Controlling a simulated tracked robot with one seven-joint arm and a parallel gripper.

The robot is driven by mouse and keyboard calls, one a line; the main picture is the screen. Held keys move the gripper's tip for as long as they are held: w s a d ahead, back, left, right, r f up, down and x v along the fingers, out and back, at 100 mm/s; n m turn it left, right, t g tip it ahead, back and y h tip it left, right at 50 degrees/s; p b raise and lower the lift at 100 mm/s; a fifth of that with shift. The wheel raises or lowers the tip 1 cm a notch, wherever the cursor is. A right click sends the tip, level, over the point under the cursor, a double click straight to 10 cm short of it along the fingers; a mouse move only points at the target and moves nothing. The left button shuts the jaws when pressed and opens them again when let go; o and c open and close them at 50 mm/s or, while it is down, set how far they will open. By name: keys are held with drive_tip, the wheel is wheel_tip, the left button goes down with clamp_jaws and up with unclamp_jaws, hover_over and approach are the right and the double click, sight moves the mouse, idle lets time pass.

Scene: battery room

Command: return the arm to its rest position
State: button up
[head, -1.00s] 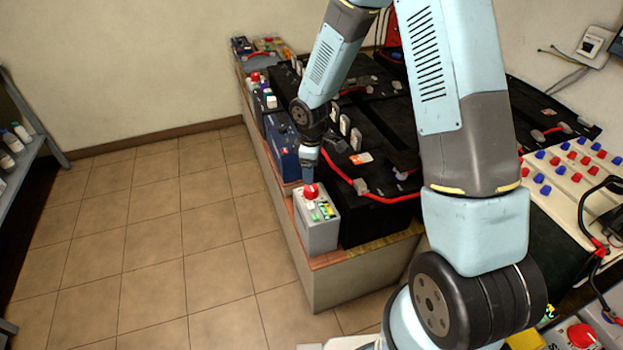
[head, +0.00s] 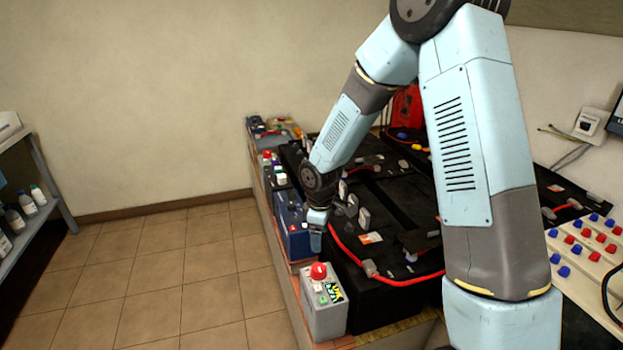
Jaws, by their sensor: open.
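My arm reaches up and bends down over the left side of the battery bench. My gripper (head: 316,238) hangs above the front left of the bench, clear of the grey box with a red button (head: 324,304), which stands below it and a little nearer. The gripper is small in this view and seen from the side, so its finger gap is hard to make out. I see nothing held in it.
Black batteries (head: 385,210) with red cables fill the bench (head: 291,290). A blue box (head: 292,222) stands just left of my gripper. A beige panel with red and blue terminals (head: 590,260) is at right. A shelf with bottles (head: 28,200) is at far left. The tiled floor (head: 160,280) is clear.

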drive_tip(key=s+d+r+m+t, duration=0.1)
drive_tip(key=s+d+r+m, duration=0.1)
drive_tip(key=d+r, duration=0.35)
drive_tip(key=s+d+r+m+t, duration=0.1)
drive_tip(key=s+d+r+m, duration=0.15)
drive_tip(key=r, duration=0.65)
drive_tip(key=s+d+r+m, duration=0.3)
drive_tip(key=d+r, duration=0.1)
drive_tip(key=r, duration=0.3)
drive_tip(key=s+d+r+m+t, duration=0.1)
drive_tip(key=s+d+r+m, duration=0.2)
drive_tip(key=s, duration=0.6)
drive_tip(key=s+d+r+m+t, duration=0.2)
drive_tip(key=s+d+r+m, duration=0.1)
drive_tip(key=s+r, duration=0.5)
drive_tip(key=shift+s+d+r+m, duration=0.25)
drive_tip(key=shift+s+d+m, duration=0.15)
drive_tip(key=shift+m, duration=0.15)
